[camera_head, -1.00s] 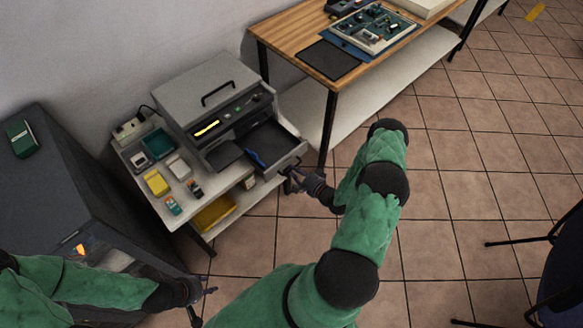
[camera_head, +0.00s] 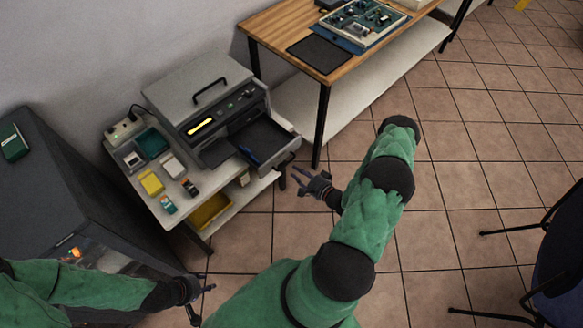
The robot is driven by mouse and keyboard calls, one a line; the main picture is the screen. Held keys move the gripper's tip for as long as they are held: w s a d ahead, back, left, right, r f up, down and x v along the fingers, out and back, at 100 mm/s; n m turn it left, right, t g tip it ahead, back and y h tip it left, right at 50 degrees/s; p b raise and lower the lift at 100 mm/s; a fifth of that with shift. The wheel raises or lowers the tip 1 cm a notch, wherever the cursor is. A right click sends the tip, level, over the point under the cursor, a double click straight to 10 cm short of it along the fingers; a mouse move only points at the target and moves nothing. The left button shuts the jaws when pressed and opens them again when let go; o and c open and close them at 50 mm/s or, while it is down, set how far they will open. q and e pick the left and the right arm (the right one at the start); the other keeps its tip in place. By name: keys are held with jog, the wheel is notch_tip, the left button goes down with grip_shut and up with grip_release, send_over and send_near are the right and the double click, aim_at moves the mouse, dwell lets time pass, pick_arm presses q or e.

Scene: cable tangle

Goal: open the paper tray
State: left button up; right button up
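The grey printer (camera_head: 200,88) stands on a small white table. A dark handle-like part (camera_head: 283,178) shows beside the fingers, at the tray's front. My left gripper (camera_head: 208,283) is low in the picture, away from the printer, with its fingers apart and empty.
Small boxes and gadgets, among them a yellow box (camera_head: 151,182), lie on the white table (camera_head: 176,216). A dark cabinet (camera_head: 75,200) stands at left. A wooden workbench (camera_head: 290,28) is behind. Chairs (camera_head: 548,260) stand at right; the tiled floor between is free.

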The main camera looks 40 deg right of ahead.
jog(key=v, duration=0.6)
jog(key=shift+s, duration=0.2)
